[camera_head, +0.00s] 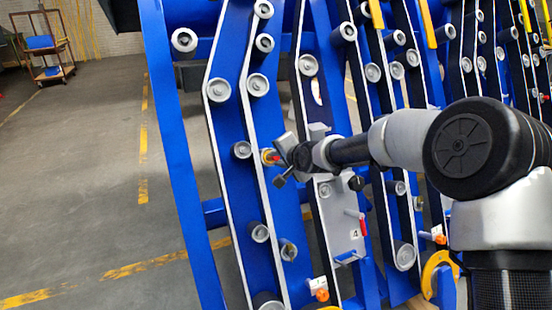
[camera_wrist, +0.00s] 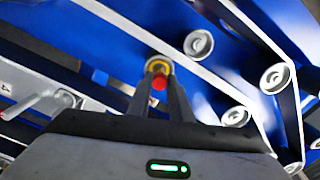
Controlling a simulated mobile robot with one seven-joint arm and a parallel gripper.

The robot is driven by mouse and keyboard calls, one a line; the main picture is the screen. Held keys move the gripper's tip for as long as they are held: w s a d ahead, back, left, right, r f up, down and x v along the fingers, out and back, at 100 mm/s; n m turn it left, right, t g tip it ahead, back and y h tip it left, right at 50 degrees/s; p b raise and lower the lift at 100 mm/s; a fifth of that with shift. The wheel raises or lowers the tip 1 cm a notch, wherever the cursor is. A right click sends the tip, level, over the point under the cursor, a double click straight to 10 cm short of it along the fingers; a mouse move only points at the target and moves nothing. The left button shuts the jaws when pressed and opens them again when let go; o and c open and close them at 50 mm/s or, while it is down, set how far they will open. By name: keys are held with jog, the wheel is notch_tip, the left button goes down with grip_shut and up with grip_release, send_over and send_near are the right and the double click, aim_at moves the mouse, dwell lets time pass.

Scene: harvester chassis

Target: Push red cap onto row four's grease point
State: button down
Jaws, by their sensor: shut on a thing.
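The red cap (camera_wrist: 159,82) sits between the two dark fingertips of my gripper (camera_wrist: 159,88) in the wrist view. A yellow ring (camera_wrist: 157,64) on the blue panel lies directly behind the cap, in line with it. Whether the cap touches the ring or is seated I cannot tell. In the head view my gripper (camera_head: 281,157) reaches left to the yellow and red spot (camera_head: 269,156) beside a white-edged blue row. A grey plate marked 4 (camera_head: 346,222) stands to the lower right of my gripper. The fitting inside the ring is hidden.
Grey rollers (camera_head: 218,89) line the blue rows around my gripper. A red handle (camera_head: 362,224) is on the plate, and orange knobs (camera_head: 321,294) are low down. Open floor (camera_head: 80,180) with yellow lines lies left; a cart (camera_head: 45,50) stands far back.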

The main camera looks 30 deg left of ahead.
aim_at(276, 158)
jog(key=shift+s+d+r, duration=0.2)
jog(key=shift+s+d, duration=0.05)
jog(key=shift+d, duration=0.05)
jog(key=shift+x, duration=0.95)
jog(key=shift+b+x, duration=0.75)
jog(key=shift+x, duration=0.45)
dwell(1.7)
jog(key=c, duration=1.5)
grip_release()
jog(key=shift+d, duration=0.1)
jog(key=shift+c, duration=0.2)
